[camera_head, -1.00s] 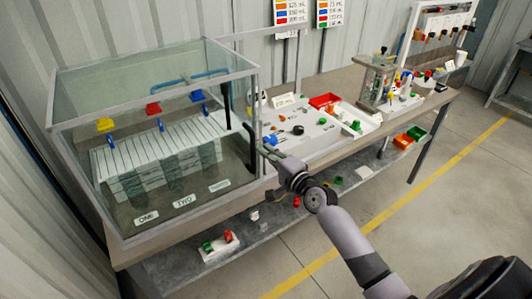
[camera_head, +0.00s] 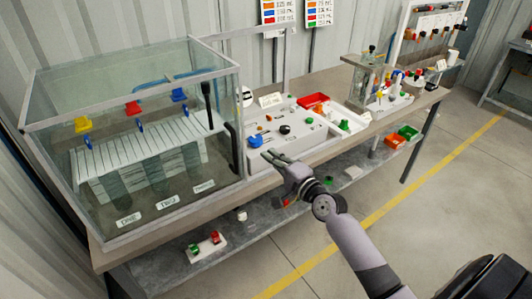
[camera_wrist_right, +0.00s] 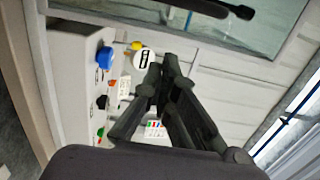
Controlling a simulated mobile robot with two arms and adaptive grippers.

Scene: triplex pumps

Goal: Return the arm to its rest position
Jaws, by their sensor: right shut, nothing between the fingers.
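My right arm reaches in from the lower right in the head view. Its gripper (camera_head: 268,158) is at the front edge of the bench, just right of the glass tank, empty and apart from the panel behind it. In the right wrist view the dark fingers (camera_wrist_right: 170,68) come together with nothing held between them. The blue knob also shows in the head view (camera_head: 255,141). My left gripper is not in view.
The glass tank (camera_head: 80,83) stands at the left of the bench. A lower shelf (camera_head: 262,219) holds more parts. The floor (camera_head: 440,215) at right is clear, with a yellow line.

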